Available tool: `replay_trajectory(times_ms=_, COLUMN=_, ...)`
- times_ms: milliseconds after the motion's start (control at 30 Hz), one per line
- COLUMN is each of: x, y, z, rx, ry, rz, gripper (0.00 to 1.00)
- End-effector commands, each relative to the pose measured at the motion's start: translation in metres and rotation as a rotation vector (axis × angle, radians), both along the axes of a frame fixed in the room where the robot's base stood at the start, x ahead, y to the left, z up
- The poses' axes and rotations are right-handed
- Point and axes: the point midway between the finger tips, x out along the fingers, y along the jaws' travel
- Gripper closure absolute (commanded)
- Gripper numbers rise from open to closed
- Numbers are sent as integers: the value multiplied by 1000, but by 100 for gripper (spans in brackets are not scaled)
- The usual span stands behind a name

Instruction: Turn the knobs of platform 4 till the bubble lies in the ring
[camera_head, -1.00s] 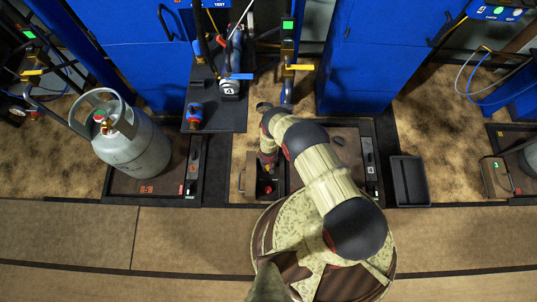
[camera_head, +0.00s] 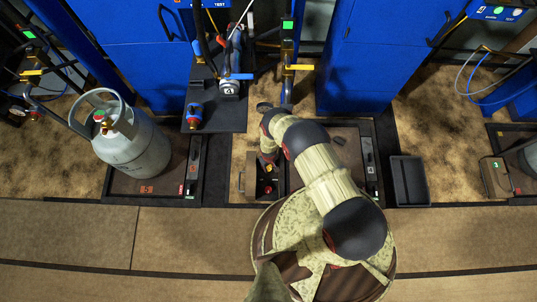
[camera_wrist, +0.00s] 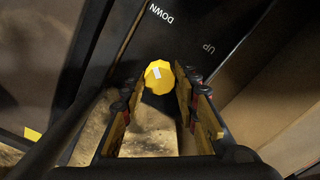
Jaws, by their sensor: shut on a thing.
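A yellow knob (camera_wrist: 159,77) with a pale mark stands on a dark panel (camera_wrist: 205,25) lettered DOWN and UP in the wrist view. My gripper (camera_wrist: 160,88) has one finger on each side of this knob and is shut on it. In the head view my gripper (camera_head: 268,158) reaches down over a dark control box (camera_head: 252,184) at the left of a dark floor platform (camera_head: 345,165). A red knob (camera_head: 267,189) shows on the same box, nearer to me. I cannot make out the bubble or its ring in either view.
A grey gas cylinder (camera_head: 135,150) stands on a scale at the left. A black stand (camera_head: 215,118) with hoses and valves is behind my gripper. Blue cabinets (camera_head: 365,60) close off the back.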

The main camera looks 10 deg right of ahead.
Motion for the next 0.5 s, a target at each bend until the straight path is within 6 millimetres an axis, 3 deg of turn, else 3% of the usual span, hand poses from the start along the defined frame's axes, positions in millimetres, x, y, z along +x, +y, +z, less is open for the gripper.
replay_trajectory(times_ms=133, x=1, y=0, z=0, rx=0, ry=-1, rz=-1, gripper=95)
replay_trajectory(times_ms=167, x=1, y=0, z=0, rx=0, ry=-1, rz=-1, gripper=68)
replay_trajectory(times_ms=500, x=0, y=0, z=0, rx=0, ry=0, rz=-1, gripper=51)
